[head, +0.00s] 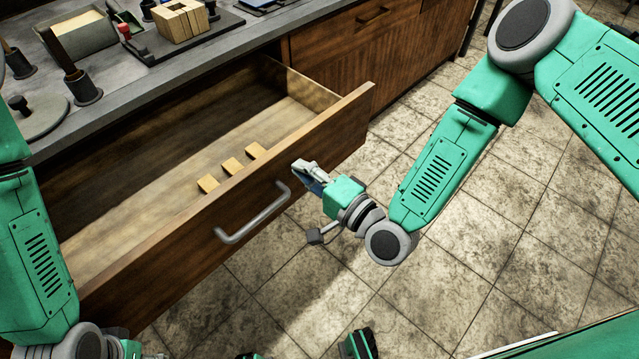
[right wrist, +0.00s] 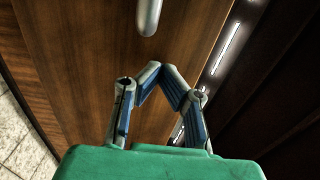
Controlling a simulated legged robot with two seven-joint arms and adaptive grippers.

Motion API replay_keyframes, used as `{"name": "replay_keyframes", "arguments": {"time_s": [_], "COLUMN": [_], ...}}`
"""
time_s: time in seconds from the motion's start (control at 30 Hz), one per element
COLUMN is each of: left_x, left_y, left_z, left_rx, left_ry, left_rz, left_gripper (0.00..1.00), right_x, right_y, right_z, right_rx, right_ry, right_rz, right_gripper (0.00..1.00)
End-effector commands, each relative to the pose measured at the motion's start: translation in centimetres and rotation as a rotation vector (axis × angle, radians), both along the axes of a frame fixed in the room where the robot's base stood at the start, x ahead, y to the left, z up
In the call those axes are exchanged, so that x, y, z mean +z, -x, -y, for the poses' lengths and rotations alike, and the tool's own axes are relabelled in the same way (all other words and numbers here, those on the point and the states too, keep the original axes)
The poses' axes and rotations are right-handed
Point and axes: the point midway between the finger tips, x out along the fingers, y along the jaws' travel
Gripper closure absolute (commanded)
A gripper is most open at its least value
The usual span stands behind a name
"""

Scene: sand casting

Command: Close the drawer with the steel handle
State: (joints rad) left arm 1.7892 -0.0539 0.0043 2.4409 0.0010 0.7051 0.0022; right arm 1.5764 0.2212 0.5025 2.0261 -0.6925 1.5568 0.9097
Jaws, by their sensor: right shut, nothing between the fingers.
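The open drawer (head: 140,262) has a brown wooden front and is pulled out from under the worktop. Its steel handle (head: 255,217) is a grey bar on the front face; one end of it also shows at the top of the right wrist view (right wrist: 148,14). My right gripper (head: 303,168) is at the drawer front, just beyond the right end of the handle. In the right wrist view its fingertips (right wrist: 155,68) meet with nothing between them, over the wood. I cannot tell whether they touch it.
Several small wooden blocks (head: 232,166) lie in the drawer. The grey worktop (head: 130,98) above holds a tray, cups and a wooden block mould (head: 181,20). A closed drawer (head: 375,18) is further right. Tiled floor (head: 400,300) is clear in front.

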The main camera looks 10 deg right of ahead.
Motion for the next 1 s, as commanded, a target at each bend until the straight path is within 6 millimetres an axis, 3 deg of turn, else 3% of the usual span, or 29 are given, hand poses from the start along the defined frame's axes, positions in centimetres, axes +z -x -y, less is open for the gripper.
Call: {"name": "replay_keyframes", "arguments": {"time_s": [0.67,0.87,1.0], "left_x": [-0.4,-1.4,-2.5], "left_y": [0.0,0.0,0.0], "left_z": [0.0,0.0,0.0], "left_rx": [-0.001,-0.001,-0.001], "left_ry": [0.000,0.000,0.000], "left_rz": [0.000,0.000,0.000], "left_gripper": [0.51,0.51,0.51], "right_x": [0.0,-0.1,-0.2], "right_y": [-1.4,-3.6,-6.2], "right_z": [-1.1,-2.4,-4.3], "right_rx": [-0.001,-0.002,-0.002], "right_ry": [0.002,0.002,0.001], "right_rz": [0.001,0.005,0.006], "right_gripper": [1.00,1.00,1.00]}}
